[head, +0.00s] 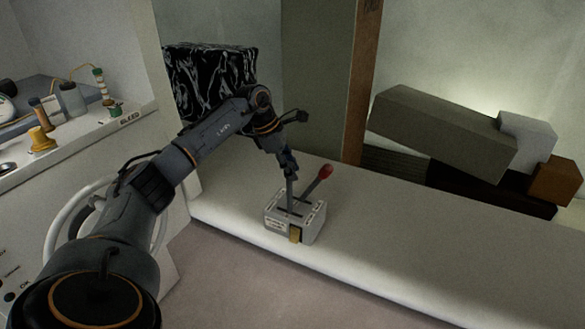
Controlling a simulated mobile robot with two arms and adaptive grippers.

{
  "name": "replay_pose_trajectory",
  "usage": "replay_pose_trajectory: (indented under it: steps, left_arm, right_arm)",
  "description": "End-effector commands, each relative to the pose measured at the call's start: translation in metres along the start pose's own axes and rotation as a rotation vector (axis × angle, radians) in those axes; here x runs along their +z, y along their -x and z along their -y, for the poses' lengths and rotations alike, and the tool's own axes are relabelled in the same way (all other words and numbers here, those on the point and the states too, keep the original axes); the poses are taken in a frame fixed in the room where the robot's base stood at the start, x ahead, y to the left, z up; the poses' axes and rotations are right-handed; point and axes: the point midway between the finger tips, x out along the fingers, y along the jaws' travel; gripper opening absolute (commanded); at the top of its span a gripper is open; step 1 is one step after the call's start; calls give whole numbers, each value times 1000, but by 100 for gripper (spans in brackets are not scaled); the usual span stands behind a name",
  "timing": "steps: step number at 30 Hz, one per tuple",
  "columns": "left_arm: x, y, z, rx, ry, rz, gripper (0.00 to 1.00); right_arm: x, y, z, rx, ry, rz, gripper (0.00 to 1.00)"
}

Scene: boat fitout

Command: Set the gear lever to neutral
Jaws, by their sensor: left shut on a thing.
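A small light-grey lever box (293,219) sits on the white bench top, with dark slots in its top and a yellow part on its front. Two levers rise from it. One has a red knob (326,170) and leans to the right. The other lever (290,196) stands nearly upright, and its top is hidden in my left gripper (289,172). The left gripper is shut on this upright lever, above the box. The markings on the box are too small to read. My right gripper is not in view.
The white bench top (420,252) is clear to the right of the box. A wooden post (360,80) and several blocks (440,130) stand behind. A shelf (80,145) with small fittings is at the left, above a white wheel (68,222).

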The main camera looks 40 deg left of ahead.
Motion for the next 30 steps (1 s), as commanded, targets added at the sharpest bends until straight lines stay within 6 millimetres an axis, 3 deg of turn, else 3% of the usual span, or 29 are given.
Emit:
replay_pose_trajectory:
  steps: [1, 2, 4, 5, 17, 30]
  left_arm:
    - [-3, 3, -3, 11, 1, -7, 0]
    - [-3, 3, -3, 11, 1, -6, 34]
    - [-3, 3, -3, 10, 1, -5, 48]
    - [-2, 2, -3, 9, 1, -5, 50]
    - [-1, 9, -2, 6, 0, -2, 50]
    - [-2, 96, -2, 10, 2, -1, 50]
  right_arm:
    - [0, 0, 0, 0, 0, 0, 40]
    - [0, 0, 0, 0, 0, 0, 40]
    - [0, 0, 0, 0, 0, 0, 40]
    - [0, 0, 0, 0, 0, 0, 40]
    - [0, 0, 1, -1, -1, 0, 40]
    - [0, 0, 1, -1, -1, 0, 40]
